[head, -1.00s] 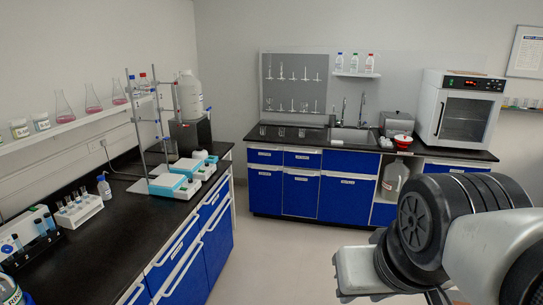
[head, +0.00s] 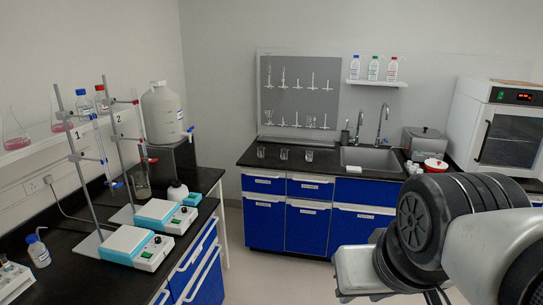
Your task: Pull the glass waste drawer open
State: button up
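The far bench has a blue cabinet front with small upper drawers and taller fronts below. The upper left drawer (head: 264,190) and the upper middle drawer (head: 309,193) both look shut. Below them are a lower left front (head: 264,228) and a lower middle front (head: 306,236), also shut. Each has a pale handle and a small label too small to read, so I cannot tell which is the glass waste drawer. My arm covers the lower right of the view, hiding part of the cabinet. My gripper's fingers are not visible.
A sink (head: 371,158), beakers (head: 284,154) and a white oven (head: 497,130) stand on the far bench. The left bench (head: 84,200) holds stirrers and clamp stands, with blue drawers (head: 205,283) facing the aisle. The floor (head: 265,265) between the benches is clear.

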aim_at(308, 222)
jog(key=i, duration=1.65)
jog(key=i+l+u, duration=0.1)
jog(key=i, duration=1.55)
